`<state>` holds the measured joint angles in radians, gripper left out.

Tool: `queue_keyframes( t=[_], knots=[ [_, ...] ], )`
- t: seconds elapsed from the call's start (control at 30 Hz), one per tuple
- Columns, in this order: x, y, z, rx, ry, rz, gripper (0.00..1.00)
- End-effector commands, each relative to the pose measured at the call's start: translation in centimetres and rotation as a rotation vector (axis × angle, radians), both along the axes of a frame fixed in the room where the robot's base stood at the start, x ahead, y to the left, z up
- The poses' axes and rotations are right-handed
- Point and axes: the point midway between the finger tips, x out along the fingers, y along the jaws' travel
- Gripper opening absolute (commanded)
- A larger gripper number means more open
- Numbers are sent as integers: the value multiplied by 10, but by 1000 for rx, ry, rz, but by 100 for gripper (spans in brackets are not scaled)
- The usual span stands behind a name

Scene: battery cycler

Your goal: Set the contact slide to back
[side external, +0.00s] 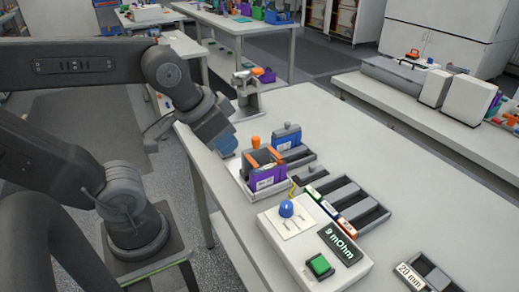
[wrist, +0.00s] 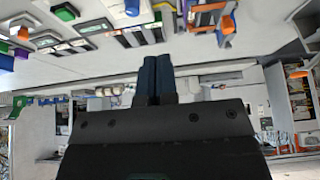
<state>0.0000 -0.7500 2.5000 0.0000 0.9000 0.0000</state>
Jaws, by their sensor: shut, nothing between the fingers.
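A white fixture (side external: 236,172) holds a purple cell (side external: 268,177) between dark, orange-edged plates. An orange knob (side external: 255,142) stands up behind the cell; an orange knob also shows in the wrist view (wrist: 226,25). A dark grey strip with a small raised block (side external: 309,170) lies just right of the fixture. I cannot tell for certain which of these parts is the contact slide, or its position. My gripper (side external: 226,145) is just left of the fixture, above the bench edge and apart from it. Its blue fingers are together and empty in the wrist view (wrist: 158,60).
A white meter box with a blue knob (side external: 286,209), a green button (side external: 320,266) and a "9 mOhm" display (side external: 340,245) stands in front. A blue cell (side external: 287,138) stands behind the fixture. A dark slotted rack (side external: 372,215) lies right. The bench's right side is mostly clear.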

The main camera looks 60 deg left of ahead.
Motion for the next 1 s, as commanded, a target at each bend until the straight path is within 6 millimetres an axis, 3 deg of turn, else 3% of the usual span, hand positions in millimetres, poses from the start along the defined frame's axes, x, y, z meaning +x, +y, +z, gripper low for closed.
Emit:
queue_keyframes(
  t=[0.37, 0.53, 0.67, 0.87, 1.0],
  knots=[
    [0, 0, 0, 0, 0, 0, 1],
    [9, 6, 5, -12, 33, 48, 17],
    [35, 23, 17, -48, 123, 187, 30],
    [88, 68, 28, -124, 303, 484, 49],
    [115, 100, 27, -164, 399, 650, 50]
  ],
)
